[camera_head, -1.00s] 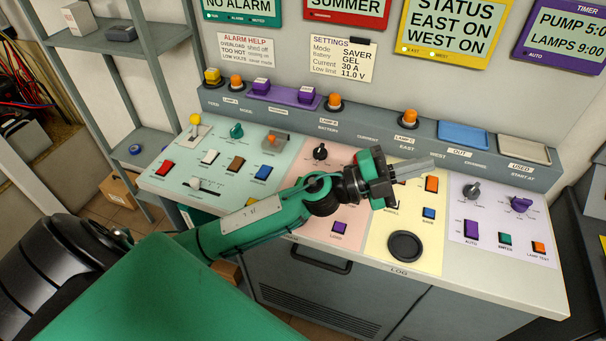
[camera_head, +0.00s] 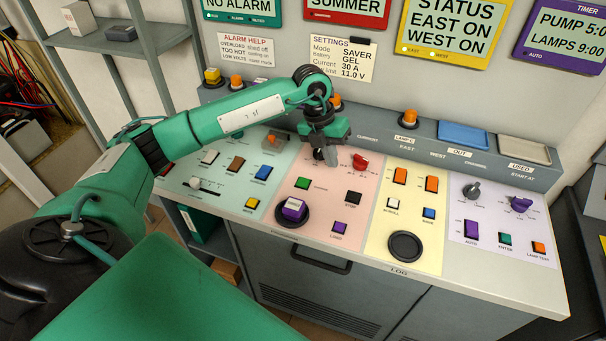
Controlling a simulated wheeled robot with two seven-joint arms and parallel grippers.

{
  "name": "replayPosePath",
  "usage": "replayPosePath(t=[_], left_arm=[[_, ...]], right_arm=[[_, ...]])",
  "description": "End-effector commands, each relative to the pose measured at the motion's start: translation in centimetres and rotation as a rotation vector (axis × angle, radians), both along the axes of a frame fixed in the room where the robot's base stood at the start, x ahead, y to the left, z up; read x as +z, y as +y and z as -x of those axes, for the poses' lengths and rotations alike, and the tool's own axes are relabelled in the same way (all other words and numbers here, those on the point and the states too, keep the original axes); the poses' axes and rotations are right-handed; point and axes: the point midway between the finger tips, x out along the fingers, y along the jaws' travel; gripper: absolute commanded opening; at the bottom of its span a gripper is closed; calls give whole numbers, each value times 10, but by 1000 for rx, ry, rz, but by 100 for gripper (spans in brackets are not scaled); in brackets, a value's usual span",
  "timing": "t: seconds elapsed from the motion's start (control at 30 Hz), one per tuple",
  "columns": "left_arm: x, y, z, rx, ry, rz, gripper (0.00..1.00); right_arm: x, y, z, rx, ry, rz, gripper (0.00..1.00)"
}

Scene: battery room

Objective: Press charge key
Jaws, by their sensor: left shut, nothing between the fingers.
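The control desk (camera_head: 470,275) has a pink panel (camera_head: 322,212) in the middle. On it are a green key (camera_head: 303,183), a black key (camera_head: 353,198), a purple key (camera_head: 339,228) and a red knob (camera_head: 361,161). A purple labelled piece (camera_head: 293,208) sits in a black round base at the panel's front left. I cannot read which key is marked charge. Contact cannot be told. My right gripper is not in view.
A mint panel with several keys lies left, a yellow panel (camera_head: 383,238) and a lilac panel (camera_head: 510,252) right. An upright ledge behind carries orange lamps (camera_head: 409,117) and trays (camera_head: 464,133). My left arm crosses above the mint panel and hides part of the ledge.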

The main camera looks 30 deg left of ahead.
Motion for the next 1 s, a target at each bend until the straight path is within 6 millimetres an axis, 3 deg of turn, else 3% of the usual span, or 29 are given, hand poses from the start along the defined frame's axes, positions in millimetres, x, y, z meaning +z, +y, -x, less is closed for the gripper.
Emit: replayPosePath(t=[0.1,0.3,0.77,1.0], left_arm=[[11,44,-5,61,28,-150,0],[22,81,-4,122,61,-277,0],[20,84,-4,129,67,-291,0],[-13,84,-3,128,72,-290,0]], right_arm=[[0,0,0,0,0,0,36],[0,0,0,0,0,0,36],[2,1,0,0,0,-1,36],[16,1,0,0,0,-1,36]])
